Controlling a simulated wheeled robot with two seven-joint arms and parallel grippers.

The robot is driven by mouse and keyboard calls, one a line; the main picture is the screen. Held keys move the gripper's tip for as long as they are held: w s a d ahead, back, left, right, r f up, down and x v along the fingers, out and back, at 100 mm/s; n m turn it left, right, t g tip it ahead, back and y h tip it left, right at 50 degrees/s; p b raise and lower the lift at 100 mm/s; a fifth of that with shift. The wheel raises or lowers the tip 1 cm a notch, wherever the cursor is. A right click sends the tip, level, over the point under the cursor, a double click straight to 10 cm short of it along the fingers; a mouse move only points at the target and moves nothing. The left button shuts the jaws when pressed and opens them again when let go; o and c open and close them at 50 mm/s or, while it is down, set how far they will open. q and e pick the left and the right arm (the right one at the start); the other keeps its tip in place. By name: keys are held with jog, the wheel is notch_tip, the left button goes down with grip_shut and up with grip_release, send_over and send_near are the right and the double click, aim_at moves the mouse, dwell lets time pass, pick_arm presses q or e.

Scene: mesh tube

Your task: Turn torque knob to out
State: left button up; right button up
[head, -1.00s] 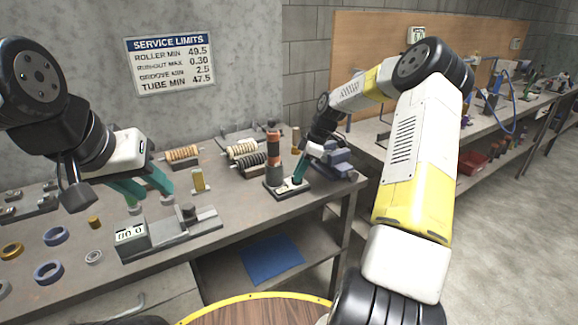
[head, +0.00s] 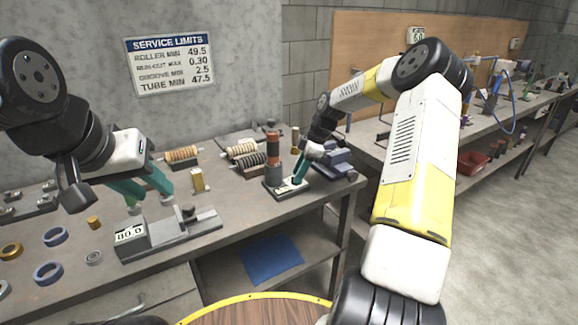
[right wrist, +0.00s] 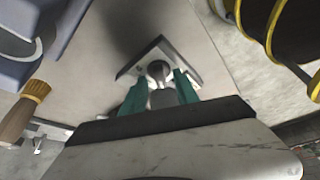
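A small dark base plate (head: 290,192) with a tall black and orange post (head: 272,148) stands near the right end of the bench. My right gripper (head: 298,184) reaches down onto this plate beside the post. In the right wrist view, a round grey knob (right wrist: 158,69) sits on the square plate (right wrist: 190,60), and the teal fingers of my right gripper (right wrist: 162,78) flank it closely. Whether they press on it cannot be told. Any knob markings are hidden or too small. My left gripper (head: 151,204) is open and empty, above the bench behind the gauge.
A gauge block with a number display (head: 130,233) stands at the bench front. Rings, such as a blue one (head: 48,272), lie to its left. A limits sign (head: 170,65) hangs on the wall.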

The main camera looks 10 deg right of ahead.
jog(key=v, duration=0.7)
jog(key=shift+r, duration=0.3)
jog(key=s+a+r+m+t+h, duration=0.1)
jog(key=s+a+r+m+h, duration=0.15)
jog(key=s+r, duration=0.45)
jog(key=s+a+r+m+t+h, duration=0.1)
jog(key=s+a+r+m, duration=0.3)
jog(key=s+r, duration=0.3)
jog(key=s+a+r+m+t+y, duration=0.1)
jog(key=s+m+t, duration=0.2)
jog(key=s+m, duration=0.6)
jog(key=s, duration=1)
jog(key=shift+a+r, duration=0.25)
jog(key=shift+a, duration=0.1)
